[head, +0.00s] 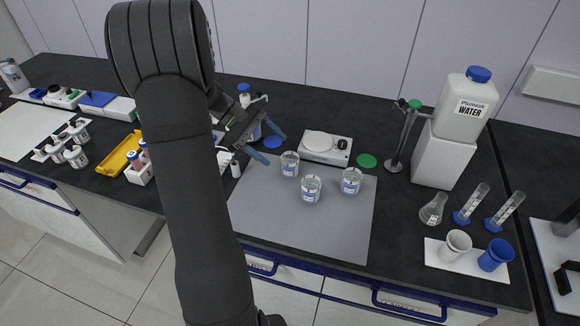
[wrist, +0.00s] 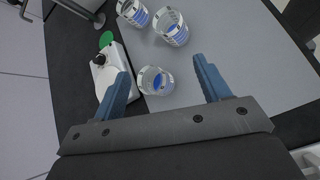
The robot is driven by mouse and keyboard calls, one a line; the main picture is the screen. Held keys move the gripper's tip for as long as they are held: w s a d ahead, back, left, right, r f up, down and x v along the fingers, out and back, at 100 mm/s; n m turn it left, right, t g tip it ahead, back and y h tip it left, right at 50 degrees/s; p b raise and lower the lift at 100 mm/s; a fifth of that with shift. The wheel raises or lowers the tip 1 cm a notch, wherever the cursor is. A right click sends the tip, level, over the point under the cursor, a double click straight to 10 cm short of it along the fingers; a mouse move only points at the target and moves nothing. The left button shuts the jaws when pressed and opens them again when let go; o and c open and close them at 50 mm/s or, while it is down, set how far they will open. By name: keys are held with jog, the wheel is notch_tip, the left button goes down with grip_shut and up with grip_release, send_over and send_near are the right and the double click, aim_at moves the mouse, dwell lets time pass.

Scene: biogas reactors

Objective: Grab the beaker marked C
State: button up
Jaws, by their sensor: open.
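Three clear glass beakers with blue markings stand upright on the grey mat (head: 305,232): a left one (head: 290,163), a front one (head: 311,189) and a right one (head: 352,181). Their letters are too small to read, so I cannot tell which is C. My gripper (head: 276,149) is open and empty, just to the left of and above the left beaker. In the wrist view, the left beaker (wrist: 155,80) shows between the spread fingers of my gripper (wrist: 163,66). The front beaker (wrist: 172,27) and right beaker (wrist: 133,12) are farther up that view.
A white hotplate (head: 325,147) stands just behind the beakers, close to the left one. A green disc (head: 366,160) and a stand (head: 400,140) are to its right. A white block with a water bottle (head: 465,105) stands further right. The mat's front is clear.

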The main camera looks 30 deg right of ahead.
aim_at(289, 167)
jog(key=d+r+m+t+y, duration=0.5)
jog(key=d+m+t+y, duration=0.2)
jog(key=m, duration=1.1)
jog(key=f, duration=1.1)
jog(key=shift+w+a+f, duration=0.1)
jog(key=shift+w+a, duration=0.1)
jog(key=shift+w, duration=0.2)
jog(key=shift+s+a+f, duration=0.1)
jog(key=shift+s+f, duration=0.05)
jog(key=shift+f, duration=1.2)
jog(key=shift+s+a+f, duration=0.1)
jog(key=shift+f, duration=1.25)
jog(key=shift+c, duration=0.2)
jog(key=c, duration=1)
